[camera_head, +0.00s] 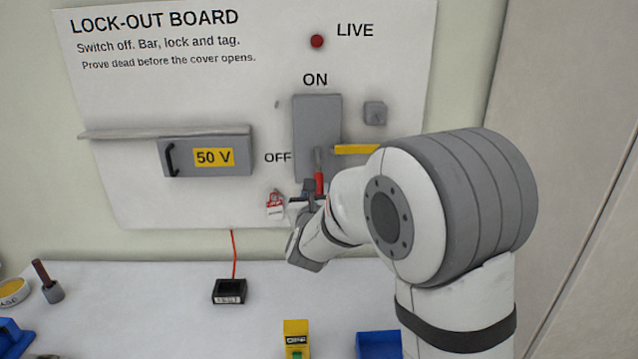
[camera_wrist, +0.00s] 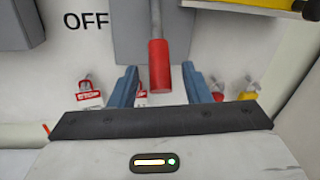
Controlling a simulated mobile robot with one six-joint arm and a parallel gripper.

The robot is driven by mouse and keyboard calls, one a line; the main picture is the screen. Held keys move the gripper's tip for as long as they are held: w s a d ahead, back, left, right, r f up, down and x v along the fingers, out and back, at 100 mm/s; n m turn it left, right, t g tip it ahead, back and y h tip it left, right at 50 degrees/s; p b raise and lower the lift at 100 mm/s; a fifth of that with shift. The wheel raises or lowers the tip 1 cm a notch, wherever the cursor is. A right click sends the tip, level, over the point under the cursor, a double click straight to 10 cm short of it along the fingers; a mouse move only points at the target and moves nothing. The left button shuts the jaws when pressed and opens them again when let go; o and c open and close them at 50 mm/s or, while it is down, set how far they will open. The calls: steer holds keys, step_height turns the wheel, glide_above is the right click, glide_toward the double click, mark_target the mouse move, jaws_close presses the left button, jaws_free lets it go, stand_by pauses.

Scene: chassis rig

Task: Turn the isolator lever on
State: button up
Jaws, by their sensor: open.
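The isolator lever has a red grip (camera_head: 319,184) and hangs down from the grey isolator box (camera_head: 316,115), at the OFF end. ON is printed above the box. In the wrist view the red grip (camera_wrist: 159,66) hangs between and just beyond the two blue fingertips (camera_wrist: 160,82), with a gap on each side. My gripper (camera_head: 309,190) is open around the lower end of the lever in the head view, and its fingers are partly hidden by the arm there.
A yellow bar (camera_head: 356,149) juts out right of the lever. Red padlocks and tags (camera_head: 275,204) hang on the board below it. A grey 50 V cover (camera_head: 205,157) and ledge are at left. The LIVE lamp (camera_head: 317,41) is dark red. A black meter (camera_head: 229,291) stands on the bench.

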steer(key=shift+w+d, duration=0.1)
steer(key=shift+w, duration=0.85)
jaws_close()
